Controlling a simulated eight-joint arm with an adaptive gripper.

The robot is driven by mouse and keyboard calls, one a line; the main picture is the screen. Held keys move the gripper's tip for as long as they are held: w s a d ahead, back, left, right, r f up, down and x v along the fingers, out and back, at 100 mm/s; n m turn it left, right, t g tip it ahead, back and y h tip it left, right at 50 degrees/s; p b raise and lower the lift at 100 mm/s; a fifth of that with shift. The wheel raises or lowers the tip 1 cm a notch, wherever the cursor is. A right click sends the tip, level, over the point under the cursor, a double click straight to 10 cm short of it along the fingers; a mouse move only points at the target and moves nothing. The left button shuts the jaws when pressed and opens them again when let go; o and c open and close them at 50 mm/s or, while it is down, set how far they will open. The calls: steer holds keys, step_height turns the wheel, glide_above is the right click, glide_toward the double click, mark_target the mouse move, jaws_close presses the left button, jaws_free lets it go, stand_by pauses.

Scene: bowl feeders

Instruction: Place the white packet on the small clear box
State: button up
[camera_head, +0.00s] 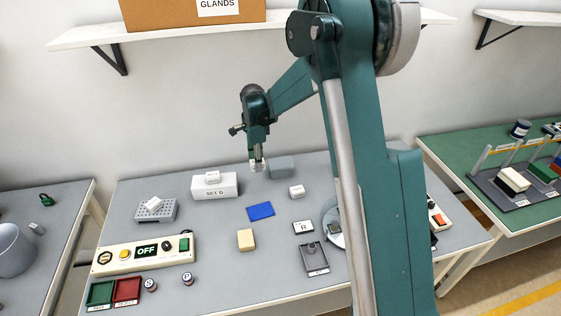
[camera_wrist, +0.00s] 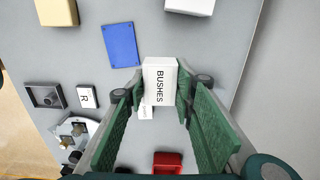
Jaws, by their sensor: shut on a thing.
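A white packet marked BUSHES (camera_wrist: 160,82) sits between the fingers of my gripper (camera_wrist: 162,92) in the wrist view, and the gripper is shut on it. In the head view my gripper (camera_head: 257,166) hangs over the back middle of the table, and the packet shows only as a small pale patch at its tips. A small greyish box (camera_head: 282,168), perhaps the clear one, stands just right of the gripper, near the back edge. I cannot tell whether it is see-through. I cannot make it out in the wrist view.
A small white box (camera_head: 297,191) stands front right of the gripper. A blue plate (camera_head: 260,211), a yellow block (camera_head: 246,240) and an R card (camera_head: 303,227) lie in front.

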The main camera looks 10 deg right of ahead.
steer(key=w+d+r+p, duration=0.1)
steer(key=w+d+p, duration=0.1)
steer(key=w+d, duration=1)
steer(key=shift+d, duration=0.3)
glide_above(280, 162)
steer(key=shift+d+f, duration=0.1)
steer(key=shift+f, duration=3.05)
steer(key=shift+f, duration=1.85)
steer(key=shift+f, duration=0.15)
steer(key=o, duration=1)
